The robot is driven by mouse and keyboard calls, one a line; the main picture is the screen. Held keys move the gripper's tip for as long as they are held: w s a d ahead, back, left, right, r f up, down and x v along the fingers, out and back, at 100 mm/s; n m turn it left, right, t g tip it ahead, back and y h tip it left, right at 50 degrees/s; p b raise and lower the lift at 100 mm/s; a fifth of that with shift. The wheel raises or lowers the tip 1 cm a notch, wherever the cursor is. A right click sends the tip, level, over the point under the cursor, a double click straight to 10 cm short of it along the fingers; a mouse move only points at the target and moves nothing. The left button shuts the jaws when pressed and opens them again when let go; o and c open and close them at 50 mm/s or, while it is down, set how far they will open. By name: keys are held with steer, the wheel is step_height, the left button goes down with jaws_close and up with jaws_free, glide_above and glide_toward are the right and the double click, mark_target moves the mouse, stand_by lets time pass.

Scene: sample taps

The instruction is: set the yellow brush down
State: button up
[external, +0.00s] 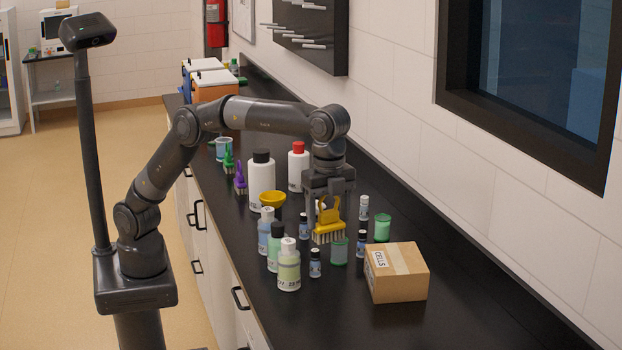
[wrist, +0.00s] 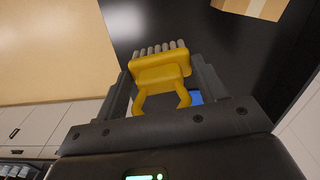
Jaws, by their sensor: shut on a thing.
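The yellow brush (external: 329,214) hangs below my gripper (external: 328,196), handle up and pale bristles down. My gripper is shut on its handle. In the wrist view, the brush (wrist: 160,72) shows between the two fingers of my gripper (wrist: 163,88), with its bristles toward the top of the picture. In the external view, the bristles are close to a green-tinted cup (external: 339,251) and a small dark blue bottle (external: 304,226). I cannot tell how far the bristles are above the black counter (external: 470,315).
A cardboard box (external: 396,273) stands at the front right. Several bottles crowd the left, including a pale green one (external: 289,266) and a large white one (external: 261,182). The right front counter is clear.

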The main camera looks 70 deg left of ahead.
steer(key=s+d+m, duration=0.2)
steer(key=s+d, duration=0.5)
steer(key=s, duration=0.3)
step_height(320, 180, down, 10)
steer(key=shift+w+a+f, duration=0.3)
steer(key=shift+w+f, duration=1.7)
steer(key=shift+w, duration=0.05)
steer(key=shift+w+a+f, duration=0.25)
steer(key=shift+w+f, duration=1.75)
steer(key=shift+w+a+f, duration=0.3)
steer(key=shift+w+f, duration=1.7)
steer(key=shift+w, duration=0.05)
steer(key=shift+f, duration=0.2)
steer(key=o, duration=1)
